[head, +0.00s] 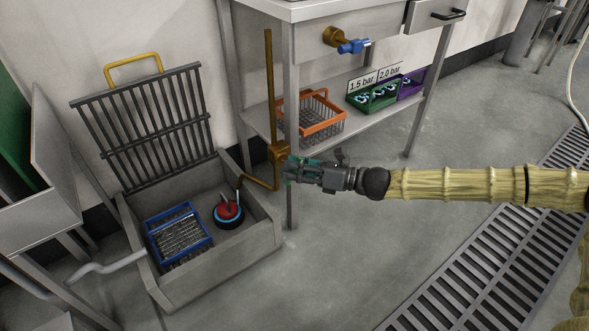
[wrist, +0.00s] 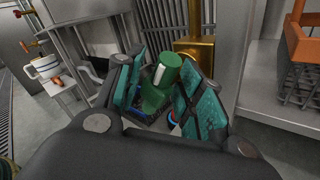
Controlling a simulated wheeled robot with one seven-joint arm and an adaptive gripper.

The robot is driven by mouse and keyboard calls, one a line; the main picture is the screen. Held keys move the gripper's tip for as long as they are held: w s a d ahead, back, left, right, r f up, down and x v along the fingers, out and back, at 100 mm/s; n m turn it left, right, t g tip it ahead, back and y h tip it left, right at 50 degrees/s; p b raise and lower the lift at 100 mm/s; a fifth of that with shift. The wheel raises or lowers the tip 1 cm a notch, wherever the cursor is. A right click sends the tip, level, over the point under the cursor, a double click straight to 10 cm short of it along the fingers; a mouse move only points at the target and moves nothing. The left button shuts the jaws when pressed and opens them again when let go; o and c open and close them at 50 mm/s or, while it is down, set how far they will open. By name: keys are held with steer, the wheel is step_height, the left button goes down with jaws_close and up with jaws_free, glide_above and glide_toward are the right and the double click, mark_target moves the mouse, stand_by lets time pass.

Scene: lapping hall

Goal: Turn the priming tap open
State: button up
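The priming tap (head: 277,153) is a brass valve body on an upright brass pipe, beside the front leg of the steel bench. In the wrist view its brass body (wrist: 197,50) stands just beyond my fingers. A green handle (wrist: 165,78) with a pale mark sits between my teal finger pads. My gripper (head: 293,169) is right at the tap, and the handle is mostly hidden by it in the head view. In the wrist view my gripper (wrist: 165,85) is open around the handle, with some gap showing; I see no clear grip on it.
A stone sump (head: 262,237) with a raised grate (head: 150,120) holds a blue basket (head: 180,237) and a red-and-blue float (head: 228,213). An orange basket (head: 312,118) is on the bench shelf. A blue-handled tap (head: 352,46) is above.

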jaws_close()
